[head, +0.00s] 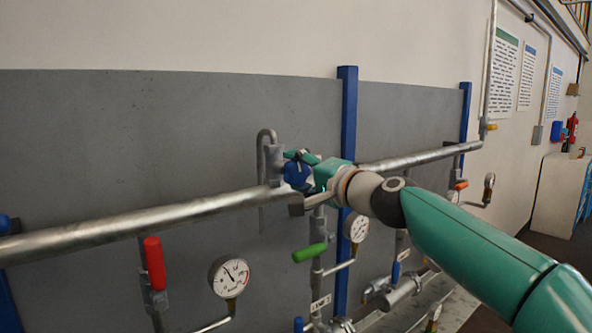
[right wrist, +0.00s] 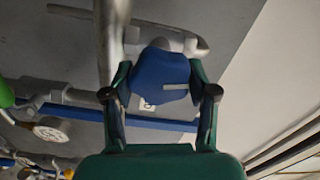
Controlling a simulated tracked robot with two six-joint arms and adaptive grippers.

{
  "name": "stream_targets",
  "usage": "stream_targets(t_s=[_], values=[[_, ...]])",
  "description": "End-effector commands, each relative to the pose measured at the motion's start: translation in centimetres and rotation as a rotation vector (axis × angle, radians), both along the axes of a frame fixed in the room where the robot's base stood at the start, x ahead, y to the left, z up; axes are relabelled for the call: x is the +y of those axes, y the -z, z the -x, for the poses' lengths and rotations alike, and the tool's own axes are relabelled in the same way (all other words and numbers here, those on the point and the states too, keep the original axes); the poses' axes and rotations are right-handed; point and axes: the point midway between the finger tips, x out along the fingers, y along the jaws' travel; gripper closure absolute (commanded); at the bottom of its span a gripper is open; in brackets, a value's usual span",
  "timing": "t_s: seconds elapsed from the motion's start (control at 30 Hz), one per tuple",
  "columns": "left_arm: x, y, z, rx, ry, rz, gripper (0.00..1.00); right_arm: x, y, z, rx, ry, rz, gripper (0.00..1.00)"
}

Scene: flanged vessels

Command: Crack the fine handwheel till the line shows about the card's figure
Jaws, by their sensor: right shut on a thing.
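A blue fine handwheel (head: 298,175) sits on a valve on the long silver pipe. My right gripper (head: 304,165) is at it, with its green fingers on the wheel. In the right wrist view, the blue handwheel (right wrist: 161,76) lies between the two fingers of my right gripper (right wrist: 160,85), which is shut on it. A white mark shows on the wheel's face. A round gauge (head: 230,277) with a white dial hangs below the pipe at the left, its needle pointing to the upper left; its figures are too small to read. My left gripper is out of view. No card's figure is readable.
The silver pipe (head: 130,220) runs across the grey panel (head: 120,130). A red lever (head: 155,263), a green lever (head: 310,252) and another gauge (head: 356,227) stand below it. Blue posts (head: 347,120) rise behind. Posters (head: 502,75) hang on the right wall.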

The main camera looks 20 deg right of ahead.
Motion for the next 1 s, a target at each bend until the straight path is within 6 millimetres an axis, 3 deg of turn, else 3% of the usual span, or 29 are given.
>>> stream_targets(t_s=[0.03, 0.4, 0.97, 1.0], values=[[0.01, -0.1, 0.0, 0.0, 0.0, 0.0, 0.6, 0.2, 0.69, -0.12, 0.027, -0.007, -0.031, 0.77], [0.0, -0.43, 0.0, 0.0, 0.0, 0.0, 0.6, 0.13, 0.84, -0.11, 0.093, -0.005, -0.212, 0.77], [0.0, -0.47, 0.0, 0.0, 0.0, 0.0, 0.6, 0.07, 0.92, -0.13, 0.105, -0.003, -0.244, 0.77], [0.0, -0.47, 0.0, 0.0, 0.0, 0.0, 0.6, 0.07, 0.93, -0.13, 0.105, -0.003, -0.244, 0.39]])
